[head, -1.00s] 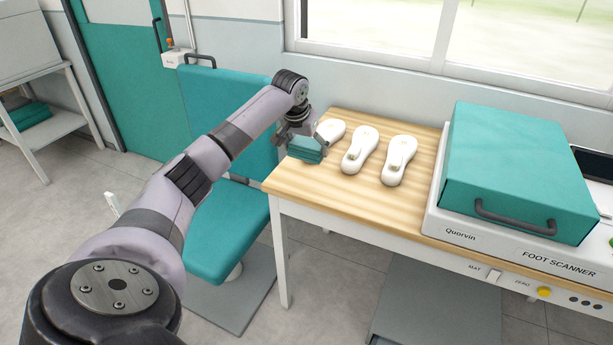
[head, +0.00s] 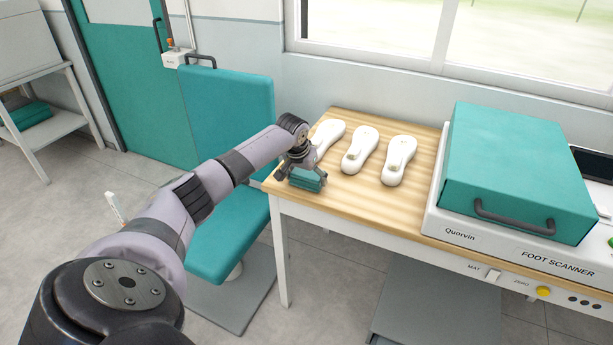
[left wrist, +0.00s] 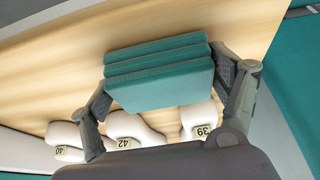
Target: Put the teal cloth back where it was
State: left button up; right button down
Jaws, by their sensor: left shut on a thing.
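The folded teal cloth (head: 308,180) is at the left front part of the wooden table (head: 345,199). My left gripper (head: 303,176) is shut on it, with one finger on each side. In the left wrist view the cloth (left wrist: 160,75) shows as several stacked layers between the fingertips (left wrist: 165,85). I cannot tell whether it touches the tabletop or hangs just above it. My right gripper is not in view.
Three white foot forms (head: 360,150) stand on the table close behind the cloth. The foot scanner (head: 470,238) with its teal cover (head: 515,165) fills the table's right side. A teal chair (head: 230,225) stands left of the table. Bare tabletop lies in front of the forms.

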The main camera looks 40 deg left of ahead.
pick_arm(q)
jog(key=shift+f, duration=0.1)
jog(key=o, duration=1)
jog(key=shift+c, duration=0.2)
jog(key=shift+r, duration=0.35)
jog(key=v, duration=1.1)
jog(key=shift+r, duration=0.3)
jog(key=shift+s, duration=0.1)
